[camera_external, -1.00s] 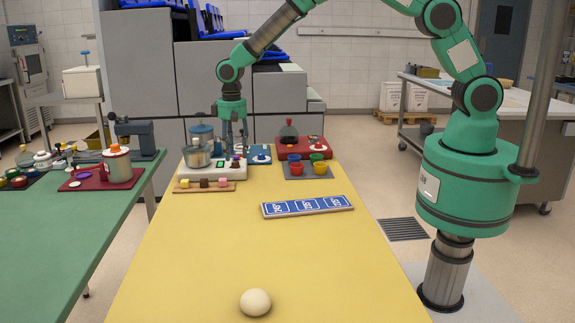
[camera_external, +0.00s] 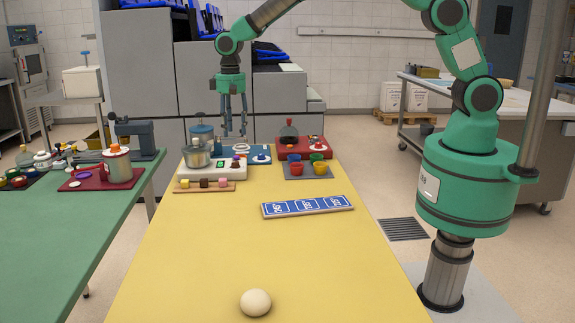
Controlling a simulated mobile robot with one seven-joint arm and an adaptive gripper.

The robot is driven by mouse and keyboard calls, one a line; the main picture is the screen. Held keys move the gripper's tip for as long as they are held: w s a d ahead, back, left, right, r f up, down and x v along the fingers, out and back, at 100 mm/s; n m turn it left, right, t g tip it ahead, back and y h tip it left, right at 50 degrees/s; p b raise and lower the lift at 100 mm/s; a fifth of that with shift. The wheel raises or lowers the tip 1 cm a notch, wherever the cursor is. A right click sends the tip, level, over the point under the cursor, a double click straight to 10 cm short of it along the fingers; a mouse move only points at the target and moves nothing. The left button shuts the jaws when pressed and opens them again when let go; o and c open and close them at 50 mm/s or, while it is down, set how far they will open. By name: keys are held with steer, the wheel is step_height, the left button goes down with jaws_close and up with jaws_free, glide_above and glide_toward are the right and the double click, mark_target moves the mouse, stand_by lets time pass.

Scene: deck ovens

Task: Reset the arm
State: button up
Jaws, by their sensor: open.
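My gripper (camera_external: 234,130) points down above the far end of the yellow table (camera_external: 255,245). It is open and empty, with its fingers apart. It hangs over the area of a white appliance (camera_external: 228,171) and a small blue mat (camera_external: 257,153). The fingertips look clear of the things below. My arm reaches across from its base at the right of the table.
A steel pot (camera_external: 197,156) stands on the white appliance. A grey tray (camera_external: 322,173) holds coloured cups, and a red tray (camera_external: 318,150) holds a flask. Nearer are a board (camera_external: 232,187), a blue sign plate (camera_external: 307,206) and a dough ball (camera_external: 255,302). The front middle is mostly clear.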

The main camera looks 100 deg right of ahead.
steer(key=s+a+r+n+t, duration=0.1)
steer(key=s+a+r+n, duration=0.1)
steer(key=s+a+r, duration=0.7)
steer(key=s+a+r+n+t, duration=0.2)
steer(key=s+r, duration=0.9)
steer(key=r, duration=0.6)
steer(key=s+a+r+n+t, duration=0.1)
steer(key=s+a+n, duration=0.1)
steer(key=s, duration=1.2)
steer(key=s+a+r+n+t, duration=0.1)
steer(key=s+a, duration=0.4)
steer(key=s, duration=0.9)
steer(key=shift+s+r+n+t, duration=0.15)
steer(key=shift+r+n+t, duration=0.15)
steer(key=shift+n, duration=0.2)
steer(key=shift+a, duration=0.1)
